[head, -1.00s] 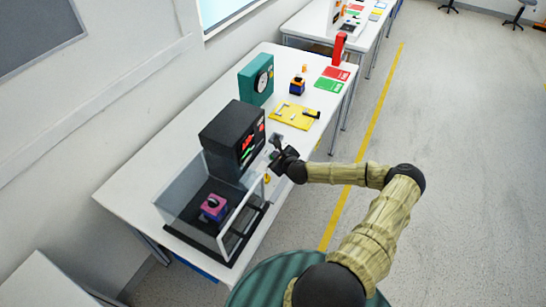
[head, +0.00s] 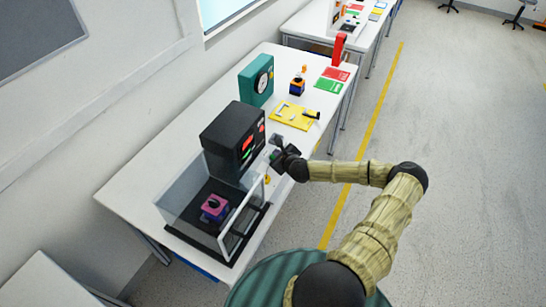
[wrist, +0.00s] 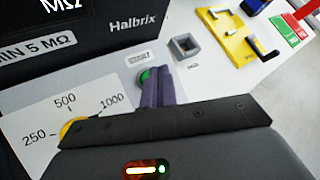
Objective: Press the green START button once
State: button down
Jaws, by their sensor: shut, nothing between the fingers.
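The green START button (wrist: 144,79) sits on the light panel in front of the black tester, below its START label (wrist: 138,58). In the wrist view its right part is hidden behind my fingers. My gripper (wrist: 158,72) is shut and empty, its dark fingertips right at the button; I cannot tell whether they touch it. In the head view my gripper (head: 275,147) is at the front right of the black tester (head: 222,128), whose screen shows red-orange marks.
A yellow knob (wrist: 73,127) on a 250-500-1000 dial is left of my fingers. A grey square socket (wrist: 185,46) and a yellow tray (wrist: 238,45) lie beyond. A clear enclosure (head: 183,208) holds a pink-and-blue part (head: 214,209).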

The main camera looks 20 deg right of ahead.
jog(key=r+p, duration=0.1)
jog(key=s+r+p, duration=0.1)
jog(key=r, duration=0.1)
jog(key=d+r+p, duration=0.1)
jog(key=shift+s+r, duration=0.15)
jog(key=shift+r, duration=0.2)
dwell(0.8)
